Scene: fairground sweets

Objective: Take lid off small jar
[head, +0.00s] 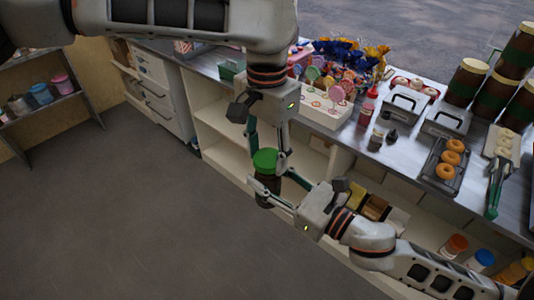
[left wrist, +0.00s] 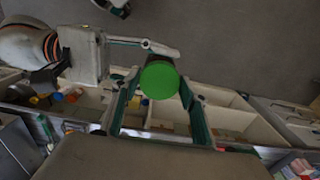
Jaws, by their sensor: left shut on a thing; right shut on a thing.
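The small jar (head: 268,199) is dark-bodied and held in the air in front of the counter, partly hidden by fingers. Its round green lid (head: 264,158) sits at the top of the jar; I cannot tell whether there is a gap between them. My left gripper (head: 266,163) comes down from above, shut on the lid. My right gripper (head: 270,191) comes in from the right, lower down, shut on the jar body.
The counter (head: 398,160) behind holds sweets, a red bottle (head: 367,106), a tray of doughnuts (head: 441,168), green-handled tongs (head: 494,187) and large brown jars (head: 466,82). Open shelves (head: 225,135) lie below it. The floor (head: 130,220) at left is clear.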

